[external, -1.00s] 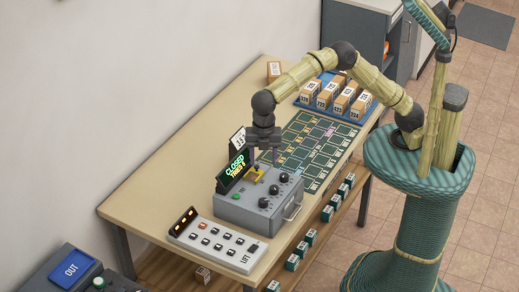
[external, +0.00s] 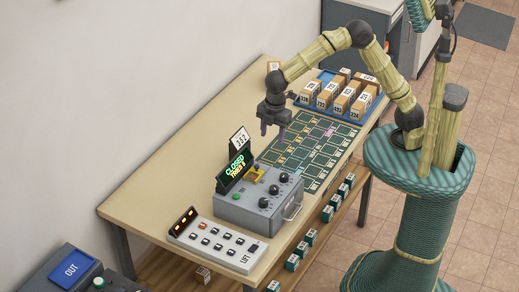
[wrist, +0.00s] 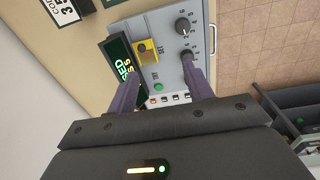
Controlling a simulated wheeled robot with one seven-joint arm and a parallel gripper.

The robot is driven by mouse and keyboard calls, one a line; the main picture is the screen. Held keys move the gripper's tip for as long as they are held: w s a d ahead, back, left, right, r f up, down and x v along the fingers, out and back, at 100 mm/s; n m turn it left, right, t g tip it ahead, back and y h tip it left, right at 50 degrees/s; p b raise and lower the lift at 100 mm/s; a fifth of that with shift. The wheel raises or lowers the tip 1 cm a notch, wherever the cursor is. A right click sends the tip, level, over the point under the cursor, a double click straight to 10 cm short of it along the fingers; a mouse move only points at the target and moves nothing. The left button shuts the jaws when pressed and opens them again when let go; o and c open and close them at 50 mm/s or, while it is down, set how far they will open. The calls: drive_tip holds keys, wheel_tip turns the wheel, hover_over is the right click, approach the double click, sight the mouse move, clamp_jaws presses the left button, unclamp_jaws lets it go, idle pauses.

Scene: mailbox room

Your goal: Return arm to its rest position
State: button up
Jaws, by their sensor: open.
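My arm reaches over the table with the elbow bent high. My gripper (external: 274,131) points down in the air above the table, just behind the grey control box, and holds nothing. In the wrist view its two purple fingers (wrist: 163,92) stand apart with nothing between them. The control box (external: 262,209) has dark knobs, a yellow part and a display (external: 236,166) reading CLOSED; the box also shows beyond the fingers in the wrist view (wrist: 165,66).
A blue tray (external: 314,106) of numbered boxes stands at the far end of the table. A green grid mat (external: 310,145) lies between tray and control box. A button panel (external: 214,242) marked LIFT is at the near end. A grey cabinet (external: 362,38) stands behind.

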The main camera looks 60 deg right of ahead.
drive_tip(key=s+d+f+m, duration=0.2)
drive_tip(key=d+m, duration=0.6)
drive_tip(key=d, duration=1)
drive_tip(key=s+d+f+m+t, duration=0.1)
drive_tip(key=s+d+m, duration=0.3)
drive_tip(key=d, duration=0.2)
drive_tip(key=s+d+m+t, duration=0.1)
drive_tip(key=s+d+m, duration=0.3)
drive_tip(key=d, duration=0.3)
drive_tip(key=shift+s+d+f+m, duration=0.25)
drive_tip(key=shift+f+m, duration=0.15)
drive_tip(key=shift+m, duration=0.4)
drive_tip(key=shift+c, duration=0.4)
